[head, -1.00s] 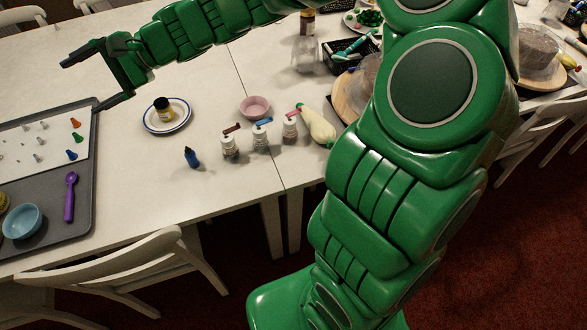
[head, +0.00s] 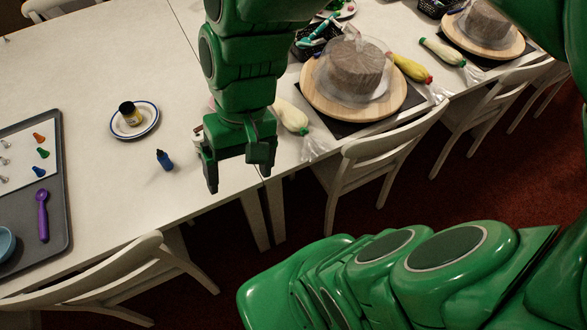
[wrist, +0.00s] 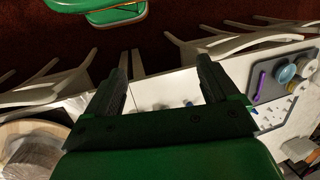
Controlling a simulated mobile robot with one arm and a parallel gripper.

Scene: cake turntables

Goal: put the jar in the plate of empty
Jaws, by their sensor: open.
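A small jar with a dark lid and yellow label (head: 128,112) stands on a white plate with a blue rim (head: 147,132) left of centre in the head view. My gripper (head: 238,178) is to the right of that plate, pointing down over the table's front edge. Its fingers are apart with nothing between them. It also shows in the wrist view (wrist: 162,78), fingers spread. A small part of a pale bottle (head: 198,138) shows beside my gripper's left side. The other small bottles and the pink bowl are mostly hidden behind my gripper.
A blue bottle (head: 164,160) stands between the plate and my gripper. A grey tray (head: 58,200) with a purple spoon (head: 43,215) is at left. A covered cake (head: 352,68) on a wooden turntable (head: 395,100) and piping bags (head: 293,118) are at right. Chairs line the front edge.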

